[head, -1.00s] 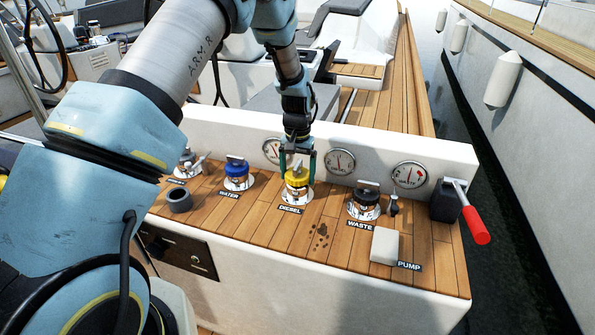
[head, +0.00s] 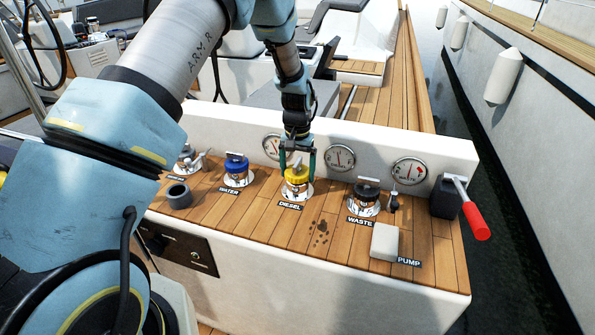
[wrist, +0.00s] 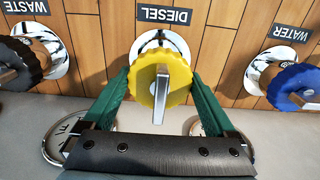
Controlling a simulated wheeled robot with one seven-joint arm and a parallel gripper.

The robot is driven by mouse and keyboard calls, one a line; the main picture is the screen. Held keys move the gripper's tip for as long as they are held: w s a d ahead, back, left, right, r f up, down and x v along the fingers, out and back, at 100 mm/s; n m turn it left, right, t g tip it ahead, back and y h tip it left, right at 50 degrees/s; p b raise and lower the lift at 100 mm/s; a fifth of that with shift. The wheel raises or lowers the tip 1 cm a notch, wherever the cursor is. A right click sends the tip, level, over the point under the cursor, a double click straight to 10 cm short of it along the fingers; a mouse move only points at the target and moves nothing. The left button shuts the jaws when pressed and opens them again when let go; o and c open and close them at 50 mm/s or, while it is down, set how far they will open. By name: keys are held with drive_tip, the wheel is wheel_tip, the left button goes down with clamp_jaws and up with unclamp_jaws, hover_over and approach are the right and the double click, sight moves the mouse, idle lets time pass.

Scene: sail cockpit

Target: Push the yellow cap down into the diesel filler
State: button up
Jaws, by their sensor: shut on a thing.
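The yellow cap (head: 298,175) with a grey metal handle on top is at the diesel filler (head: 306,193), a chrome fitting above the DIESEL label. My gripper (head: 298,165) reaches down from above, its green fingers on either side of the cap. In the wrist view the yellow cap (wrist: 178,80) sits between the two fingertips of my gripper (wrist: 161,82), which is shut on it. The chrome flange of the diesel filler (wrist: 148,40) shows behind the cap. How deep the cap sits in the filler I cannot tell.
A blue water cap (head: 236,168) stands to the left and a black waste cap (head: 367,195) to the right. Gauges line the white wall behind. A grey ring (head: 179,196), a pale block (head: 385,242) and a red-handled lever (head: 475,220) are on the wooden deck.

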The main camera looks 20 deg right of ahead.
drive_tip(key=shift+f+b, duration=0.35)
drive_tip(key=shift+f, duration=0.25)
idle(0.4)
drive_tip(key=o, duration=1.2)
drive_tip(key=shift+r, duration=0.1)
drive_tip(key=shift+r+p, duration=3.4)
drive_tip(key=shift+r, duration=2.05)
